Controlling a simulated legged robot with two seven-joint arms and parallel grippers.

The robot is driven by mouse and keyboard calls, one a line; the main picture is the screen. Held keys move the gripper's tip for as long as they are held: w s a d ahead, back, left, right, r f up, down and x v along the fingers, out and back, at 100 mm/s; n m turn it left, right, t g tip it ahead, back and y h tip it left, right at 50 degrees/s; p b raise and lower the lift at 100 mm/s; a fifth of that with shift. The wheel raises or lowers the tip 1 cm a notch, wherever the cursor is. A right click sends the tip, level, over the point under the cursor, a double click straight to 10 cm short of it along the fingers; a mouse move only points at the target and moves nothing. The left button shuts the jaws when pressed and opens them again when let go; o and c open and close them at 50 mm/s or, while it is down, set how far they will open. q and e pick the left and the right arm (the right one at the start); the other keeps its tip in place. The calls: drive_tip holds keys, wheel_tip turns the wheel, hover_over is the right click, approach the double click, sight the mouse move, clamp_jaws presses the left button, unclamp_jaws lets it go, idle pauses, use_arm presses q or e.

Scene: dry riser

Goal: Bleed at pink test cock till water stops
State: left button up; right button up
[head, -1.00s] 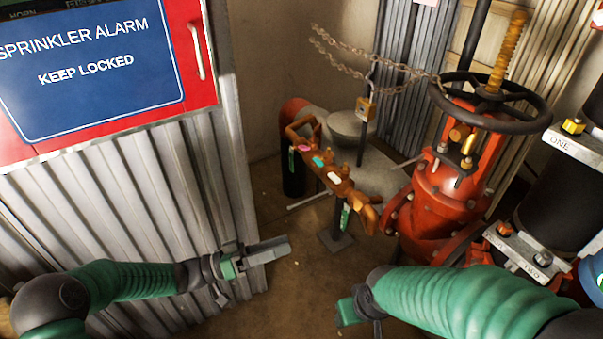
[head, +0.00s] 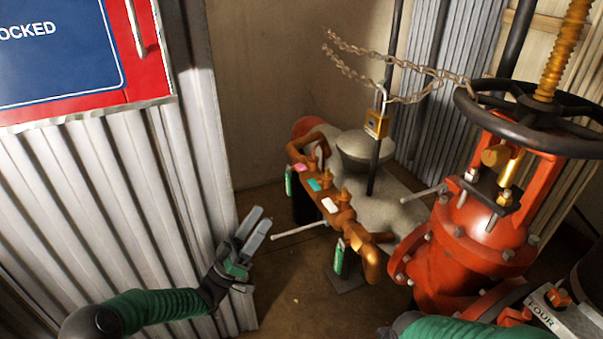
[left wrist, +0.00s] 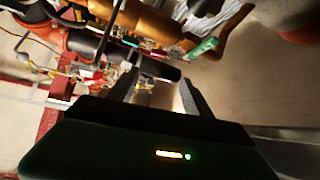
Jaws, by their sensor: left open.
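The pink-tagged test cock (head: 300,167) is at the far end of a brass pipe assembly (head: 365,240), in the middle of the head view. A teal tag (head: 314,185) and a white tag (head: 329,205) mark the cocks nearer me. My left gripper (head: 262,216) is open and empty, left of and below the assembly, apart from it. In the left wrist view its two fingers (left wrist: 160,88) stand apart, with the brass pipe (left wrist: 150,22) beyond them. No water is visible. My right forearm shows at the bottom edge; its gripper is out of view.
A red valve (head: 460,230) with a black handwheel (head: 535,110) stands right. A chain (head: 400,95) and brass padlock (head: 376,123) hang behind the assembly. A corrugated panel (head: 120,220) stands left of my left gripper. Bare floor (head: 290,290) lies between.

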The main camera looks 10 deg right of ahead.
use_arm(q)
drive_tip(key=b, duration=0.5)
approach(298, 168)
drive_tip(key=w+d+r, duration=0.2)
drive_tip(key=w+d, duration=0.1)
drive_tip(key=d, duration=0.1)
drive_tip(key=r, duration=0.1)
drive_tip(key=w+d+r, duration=0.1)
drive_tip(key=r+b, duration=0.1)
drive_tip(key=shift+w+d+r, duration=0.15)
drive_tip(key=shift+d+r, duration=0.1)
drive_tip(key=shift+d, duration=0.15)
clamp_jaws()
drive_tip(key=n+t+y+p, duration=0.1)
drive_tip(key=n+y+p, duration=0.1)
drive_tip(key=p, duration=0.1)
drive_tip(key=n+t+y+p, duration=0.1)
drive_tip(key=n+p, duration=0.2)
drive_tip(key=n+t+y+p, duration=0.1)
drive_tip(key=n+y+p, duration=0.1)
drive_tip(key=p, duration=0.1)
drive_tip(key=shift+r+t+y, duration=0.3)
drive_tip(key=shift+r, duration=0.1)
drive_tip(key=shift+a+f+n+p, duration=0.1)
drive_tip(key=shift+f+n+p, duration=0.25)
drive_tip(key=shift+n, duration=0.15)
